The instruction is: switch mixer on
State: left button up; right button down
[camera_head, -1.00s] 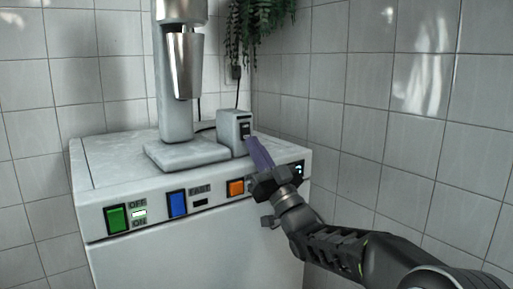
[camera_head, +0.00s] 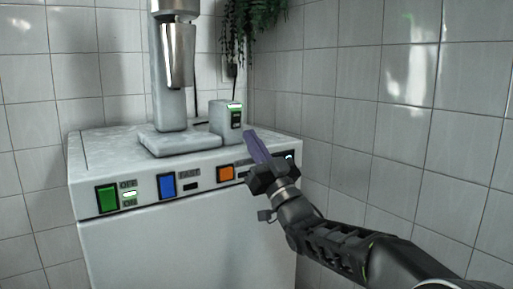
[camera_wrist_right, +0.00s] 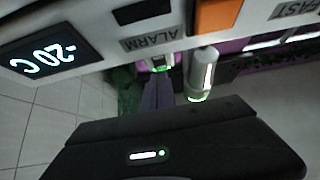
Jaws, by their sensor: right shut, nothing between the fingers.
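The mixer (camera_head: 172,105) is a pale stand with a metal cup (camera_head: 179,57) hanging under its head. It stands on top of a white cabinet (camera_head: 110,149). At its right is a small pale box, the mixer's switch box (camera_head: 221,117), with a black switch (camera_head: 236,119) and a lit green strip above it. My right gripper (camera_head: 251,138) is shut and empty, its purple-grey fingers pointing up toward the switch box, just to its right and slightly below the switch. The fingers (camera_wrist_right: 158,95) also show in the right wrist view, with a green glow near their tips. My left gripper is out of view.
The cabinet front has a green button (camera_head: 107,198), a blue button (camera_head: 167,187) and an orange button (camera_head: 226,173). A hanging plant (camera_head: 250,30) is above, and tiled walls close off the back and right.

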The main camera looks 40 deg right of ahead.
jog(key=s+f+b, duration=0.3)
jog(key=s+f, duration=0.3)
jog(key=f, duration=0.2)
dwell(0.5)
